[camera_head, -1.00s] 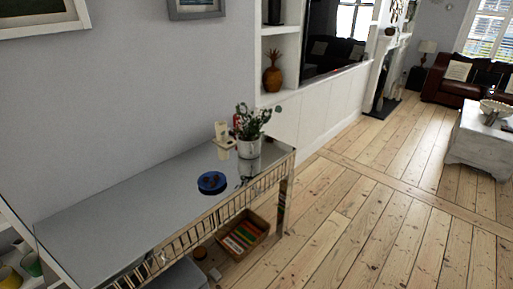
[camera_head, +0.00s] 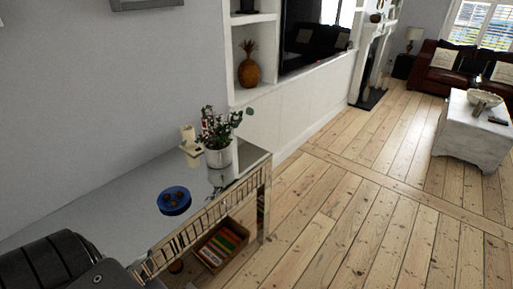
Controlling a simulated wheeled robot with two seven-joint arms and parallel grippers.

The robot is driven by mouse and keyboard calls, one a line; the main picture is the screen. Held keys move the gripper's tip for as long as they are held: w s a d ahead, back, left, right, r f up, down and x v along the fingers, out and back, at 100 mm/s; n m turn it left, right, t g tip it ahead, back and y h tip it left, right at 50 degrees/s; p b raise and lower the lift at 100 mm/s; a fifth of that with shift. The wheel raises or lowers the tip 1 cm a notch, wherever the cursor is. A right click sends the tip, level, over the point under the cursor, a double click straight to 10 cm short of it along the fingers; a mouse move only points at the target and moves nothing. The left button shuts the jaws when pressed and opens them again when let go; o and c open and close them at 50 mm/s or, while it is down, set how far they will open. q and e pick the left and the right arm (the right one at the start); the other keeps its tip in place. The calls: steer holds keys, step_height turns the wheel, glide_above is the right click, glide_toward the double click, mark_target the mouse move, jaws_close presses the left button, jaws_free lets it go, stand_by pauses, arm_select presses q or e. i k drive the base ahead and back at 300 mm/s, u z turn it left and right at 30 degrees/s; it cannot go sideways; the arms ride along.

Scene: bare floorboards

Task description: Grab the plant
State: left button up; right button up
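The plant (camera_head: 219,128) has green leaves and stands upright in a white pot (camera_head: 220,158). It is near the far right end of a grey, glossy-topped console table (camera_head: 112,203) against the wall. A dark part of my own arm shows at the bottom left, over the near part of the table and well apart from the plant. Neither gripper's fingers are in view.
A blue dish (camera_head: 174,201) with small brown items lies in front of the plant. A cream candle-like object (camera_head: 188,136) stands just left of it. A box of colourful items (camera_head: 221,245) sits below the tabletop. Floorboards (camera_head: 345,220) to the right are clear.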

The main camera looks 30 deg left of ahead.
mark_target(217, 146)
steer(key=z, duration=0.15)
steer(key=i, duration=0.75)
steer(key=u, duration=0.5)
steer(key=i, duration=0.65)
steer(key=u, duration=0.6)
